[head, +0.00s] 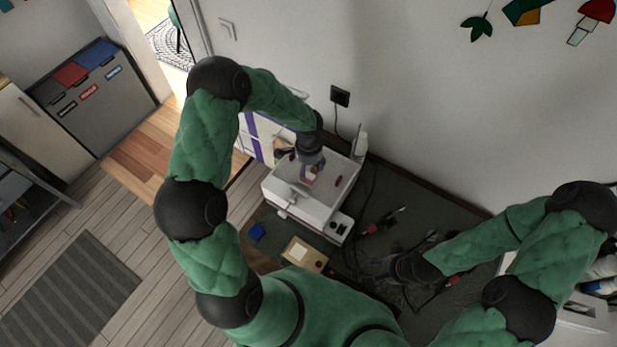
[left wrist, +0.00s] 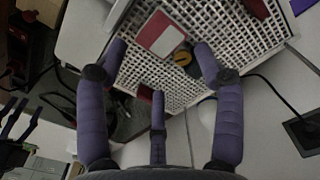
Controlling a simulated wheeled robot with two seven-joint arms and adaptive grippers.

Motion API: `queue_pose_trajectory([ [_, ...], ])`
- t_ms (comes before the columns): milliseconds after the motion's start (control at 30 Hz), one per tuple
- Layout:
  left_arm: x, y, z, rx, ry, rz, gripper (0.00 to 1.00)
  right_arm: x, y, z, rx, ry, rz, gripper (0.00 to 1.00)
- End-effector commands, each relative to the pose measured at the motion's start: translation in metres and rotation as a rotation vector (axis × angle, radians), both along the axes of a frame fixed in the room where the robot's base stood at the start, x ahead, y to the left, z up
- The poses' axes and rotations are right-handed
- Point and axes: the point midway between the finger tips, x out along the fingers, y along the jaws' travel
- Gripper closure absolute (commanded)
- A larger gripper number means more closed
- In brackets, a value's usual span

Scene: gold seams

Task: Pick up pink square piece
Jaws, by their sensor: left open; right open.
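The gap between fingertips and piece is hard to judge. My right gripper (head: 385,270) is open and empty, low over the dark bench, its fingers blending with the dark surface.
A round yellow-and-dark thing (left wrist: 183,56) lies close beside the piece, and dark red pieces (left wrist: 257,9) lie on the grid. A white bottle (head: 360,142) stands behind the machine. A blue block (head: 257,232), a wooden box (head: 305,254) and red-handled tools (head: 376,227) lie on the bench.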

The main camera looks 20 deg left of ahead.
Motion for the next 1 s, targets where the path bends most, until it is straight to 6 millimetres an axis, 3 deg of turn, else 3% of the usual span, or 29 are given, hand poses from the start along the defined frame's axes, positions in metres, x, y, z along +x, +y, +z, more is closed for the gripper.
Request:
queue_pose_trajectory([
  [267,-0.001,0.001,-0.021,0.0,0.004,-0.001,0.32,0.0,0.0,0.001,0.0,-0.001,0.0,0.44],
  [567,0.0,0.003,-0.058,-0.001,0.003,0.001,0.32,0.0,0.0,0.003,0.0,-0.001,0.0,0.44],
  [867,0.001,0.003,-0.062,0.0,0.0,0.0,0.32,0.0,0.0,0.003,0.0,-0.001,0.0,0.44],
  [1000,0.001,0.003,-0.062,0.0,0.0,0.0,0.69,0.0,0.0,0.003,0.0,-0.001,0.0,0.44],
])
